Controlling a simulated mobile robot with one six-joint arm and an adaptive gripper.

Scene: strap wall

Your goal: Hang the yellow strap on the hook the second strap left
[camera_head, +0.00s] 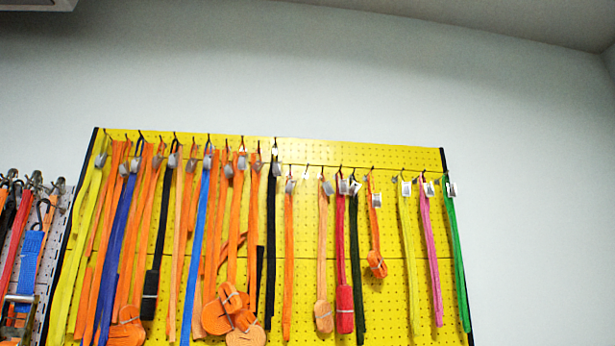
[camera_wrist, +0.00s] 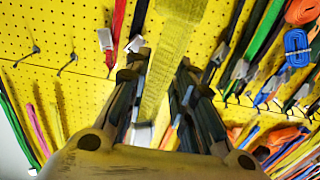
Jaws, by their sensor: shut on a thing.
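In the wrist view my gripper (camera_wrist: 160,78) is shut on a yellow strap (camera_wrist: 172,48). The strap is a flat, olive-yellow band running from the top edge down between the two fingers. Its lower part is partly hidden by the fingers and the gripper body. Two bare dark hooks, one (camera_wrist: 35,51) and another (camera_wrist: 68,63), stick out of the yellow pegboard left of the gripper. My gripper does not show in the head view. Which bare hook the second strap left cannot be told.
The yellow pegboard (camera_head: 385,300) carries many hanging straps, densest on its left half. A pink strap (camera_head: 431,255) and a green strap (camera_head: 456,265) hang at its right end. In the wrist view a red strap (camera_wrist: 117,30) hangs close left of my gripper; blue and orange bundles crowd the right.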

